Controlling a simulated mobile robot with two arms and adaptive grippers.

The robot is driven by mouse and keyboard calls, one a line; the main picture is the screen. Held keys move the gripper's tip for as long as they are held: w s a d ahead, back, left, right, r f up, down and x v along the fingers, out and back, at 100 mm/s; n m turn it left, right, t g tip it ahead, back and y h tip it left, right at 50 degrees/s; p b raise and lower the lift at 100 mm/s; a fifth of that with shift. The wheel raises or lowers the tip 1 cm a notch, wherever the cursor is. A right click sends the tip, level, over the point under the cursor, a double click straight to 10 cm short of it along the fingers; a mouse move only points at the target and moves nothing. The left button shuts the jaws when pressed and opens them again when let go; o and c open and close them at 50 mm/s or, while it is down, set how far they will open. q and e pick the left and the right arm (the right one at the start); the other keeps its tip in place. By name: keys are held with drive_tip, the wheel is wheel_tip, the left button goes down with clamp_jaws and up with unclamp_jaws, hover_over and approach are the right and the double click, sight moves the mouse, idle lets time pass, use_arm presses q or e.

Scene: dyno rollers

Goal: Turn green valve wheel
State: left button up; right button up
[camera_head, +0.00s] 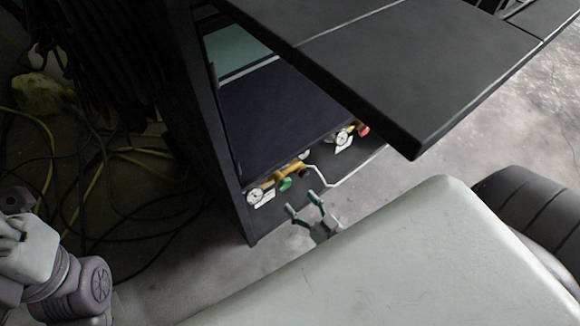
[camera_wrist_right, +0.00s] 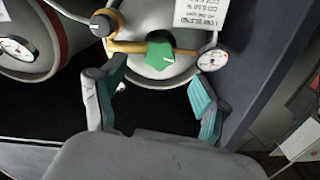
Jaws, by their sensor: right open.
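The green valve wheel (camera_head: 285,184) sits on a brass fitting low in the dark cabinet, beside a round gauge. In the right wrist view the green valve wheel (camera_wrist_right: 160,50) is above and between the fingers, in front of a pale cylinder top. The fingers appear apart from the wheel. My left arm shows at the lower left, but its fingers are not in view.
Gauges (camera_head: 257,195) and (camera_wrist_right: 212,60) stand close to the wheel, and a tag (camera_wrist_right: 196,14) hangs there. A red knob (camera_head: 363,130) is farther right. The cabinet side (camera_head: 215,150) and dark tabletop (camera_head: 400,60) border the space. Cables (camera_head: 110,200) lie on the floor at left.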

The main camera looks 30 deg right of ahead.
drive_tip(key=shift+s+d, duration=0.15)
drive_tip(key=shift+s, duration=0.9)
drive_tip(key=shift+s+d, duration=0.15)
drive_tip(key=shift+s, duration=0.85)
drive_tip(key=shift+r, duration=0.1)
